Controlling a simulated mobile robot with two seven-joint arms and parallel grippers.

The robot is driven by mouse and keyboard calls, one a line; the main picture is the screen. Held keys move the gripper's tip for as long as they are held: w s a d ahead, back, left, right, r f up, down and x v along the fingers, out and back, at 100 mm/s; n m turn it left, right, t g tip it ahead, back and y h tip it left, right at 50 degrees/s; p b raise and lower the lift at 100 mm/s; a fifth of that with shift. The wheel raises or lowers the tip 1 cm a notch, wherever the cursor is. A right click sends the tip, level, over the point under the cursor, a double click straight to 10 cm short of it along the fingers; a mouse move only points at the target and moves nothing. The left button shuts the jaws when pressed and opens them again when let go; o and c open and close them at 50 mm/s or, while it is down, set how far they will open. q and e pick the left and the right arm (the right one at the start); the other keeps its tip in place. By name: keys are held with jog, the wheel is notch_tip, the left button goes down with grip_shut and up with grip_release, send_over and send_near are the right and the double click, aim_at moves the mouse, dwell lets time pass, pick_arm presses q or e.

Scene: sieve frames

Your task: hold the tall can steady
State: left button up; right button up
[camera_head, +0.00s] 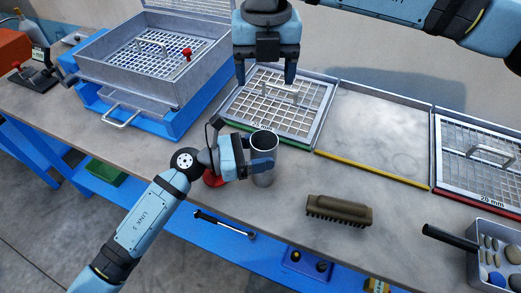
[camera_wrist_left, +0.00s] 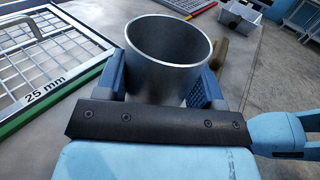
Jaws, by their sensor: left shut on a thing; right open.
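The tall can (camera_head: 265,172) is a grey metal cylinder, open at the top, standing upright near the front edge of the bench. In the left wrist view the can (camera_wrist_left: 167,45) sits between both fingers, and its rim and empty-looking inside show. My left gripper (camera_head: 262,160) is shut on the can from the left; it also shows in the left wrist view (camera_wrist_left: 162,88). My right gripper (camera_head: 266,78) points down, open and empty, above the back part of the bench near a sieve frame, behind the can. The can's lower left side is hidden by my left gripper.
A 25 mm sieve frame (camera_head: 318,90) with a green front edge lies behind the can. A brush (camera_head: 339,209) lies to the right. A red-edged 20 mm sieve (camera_head: 436,152) and a bin of stones (camera_head: 474,255) are farther right. A sieve box (camera_head: 92,70) stands at back left.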

pick_arm(q)
jog(key=o, duration=1.6)
jog(key=shift+a, duration=0.1)
jog(key=v, duration=1.1)
jog(key=shift+s+a, duration=0.2)
jog(key=shift+a, duration=0.2)
